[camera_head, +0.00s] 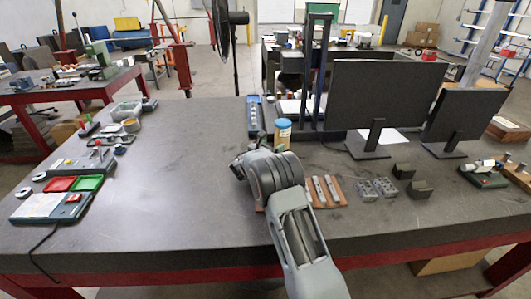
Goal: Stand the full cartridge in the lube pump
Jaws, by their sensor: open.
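My gripper (238,167) is mostly hidden by my own wrist, above the middle of the grey bench. It is open, and I see nothing held in it. A device with a dark green base and a pale cylindrical part (485,175) sits at the right of the bench. I cannot tell whether it is the lube pump. No cartridge can be told apart for sure as full.
Two monitors (375,95) stand at the back right. A wooden tray with metal pieces (340,190), grey blocks (377,188) and dark blocks (420,190) lie right of my arm. Red and green trays (88,183) lie at the left. The bench's centre left is clear.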

